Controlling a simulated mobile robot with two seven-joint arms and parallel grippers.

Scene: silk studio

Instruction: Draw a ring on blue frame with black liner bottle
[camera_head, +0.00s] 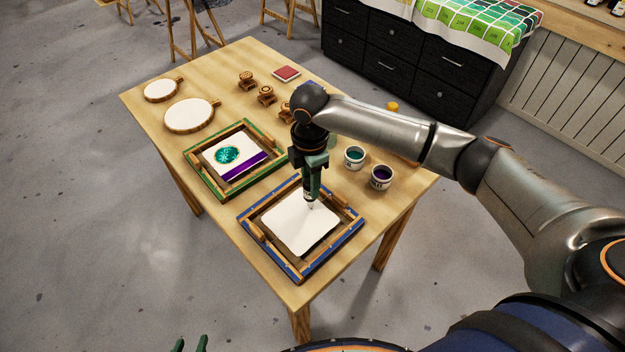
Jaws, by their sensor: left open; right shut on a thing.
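The blue frame (338,246) lies at the near end of the wooden table, with a plain white silk (297,228) stretched inside it. No line shows on the silk. My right gripper (313,190) points down over the far part of this frame, shut on the black liner bottle (309,199). Most of the bottle is hidden by the fingers; its pale lower end shows just above the silk. I cannot tell whether the tip touches the silk. My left gripper (190,344) shows only its green fingertips at the bottom edge, apart and empty, away from the table.
A green frame (208,190) with a teal patch and purple band lies left of the blue frame. A teal pot (354,157) and a purple pot (381,177) stand to the right. Round hoops (191,116), wooden stamps (267,95) and a red pad (286,73) lie farther back.

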